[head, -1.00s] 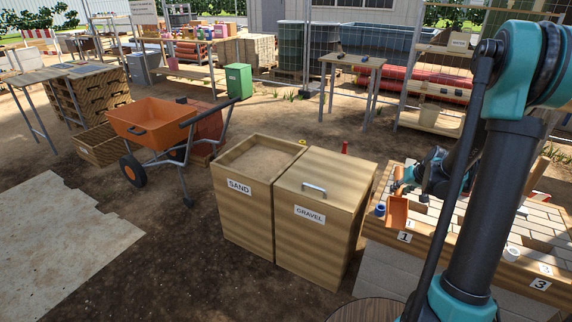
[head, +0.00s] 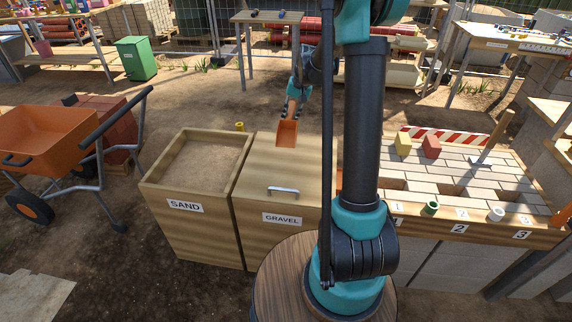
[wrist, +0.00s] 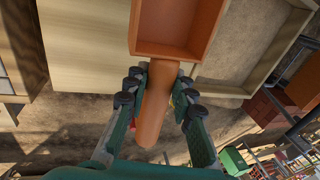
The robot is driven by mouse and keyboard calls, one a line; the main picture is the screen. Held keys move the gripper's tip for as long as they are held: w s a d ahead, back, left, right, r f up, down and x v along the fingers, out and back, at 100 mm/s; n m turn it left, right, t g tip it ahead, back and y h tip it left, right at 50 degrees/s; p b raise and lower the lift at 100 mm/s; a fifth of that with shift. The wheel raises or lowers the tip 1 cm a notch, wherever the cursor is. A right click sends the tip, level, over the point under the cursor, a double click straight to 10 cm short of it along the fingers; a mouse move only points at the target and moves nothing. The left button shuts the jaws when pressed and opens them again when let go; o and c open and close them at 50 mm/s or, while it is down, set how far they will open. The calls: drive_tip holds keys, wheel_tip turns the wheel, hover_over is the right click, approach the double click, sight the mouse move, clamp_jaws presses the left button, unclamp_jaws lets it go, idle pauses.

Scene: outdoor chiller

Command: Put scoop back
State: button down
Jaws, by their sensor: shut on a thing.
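The orange scoop (head: 287,134) is in my gripper (head: 291,112), over the back part of the gravel bin's closed lid (head: 262,175) in the head view. In the wrist view my gripper (wrist: 160,92) is shut around the scoop's handle, a finger on each side. The scoop's open pan (wrist: 175,25) points away from the gripper and looks empty. The gap between scoop and lid cannot be judged. The open sand bin (head: 205,225) stands left of the gravel bin, with sand (head: 195,160) inside.
An orange wheelbarrow (head: 45,135) stands at the left. A paved workbench (head: 400,226) at the right holds a yellow block (head: 403,144), a red block (head: 431,148) and a trowel (head: 490,140). A small table (head: 267,17) stands behind the bins. Bare ground lies behind the sand bin.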

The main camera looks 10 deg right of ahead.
drive_tip(key=shift+a+r, duration=0.15)
drive_tip(key=shift+r, duration=0.2)
wheel_tip(320, 180, down, 20)
drive_tip(key=shift+r, duration=0.15)
idle(0.3)
drive_tip(key=c, duration=1.3)
unclamp_jaws()
drive_tip(key=v, duration=1.2)
drive_tip(key=s+r+n+t+h, duration=0.1)
drive_tip(key=s+r, duration=0.2)
drive_tip(key=s, duration=0.5)
drive_tip(key=s+r, duration=0.3)
drive_tip(key=s, duration=1)
drive_tip(key=s+f+n+t+h, duration=0.1)
drive_tip(key=s, duration=0.4)
drive_tip(key=s+f+n, duration=0.1)
drive_tip(key=s, duration=0.4)
drive_tip(key=shift+s+d+t+h, duration=0.15)
drive_tip(key=shift+d+t+h, duration=0.15)
drive_tip(key=shift+t, duration=0.1)
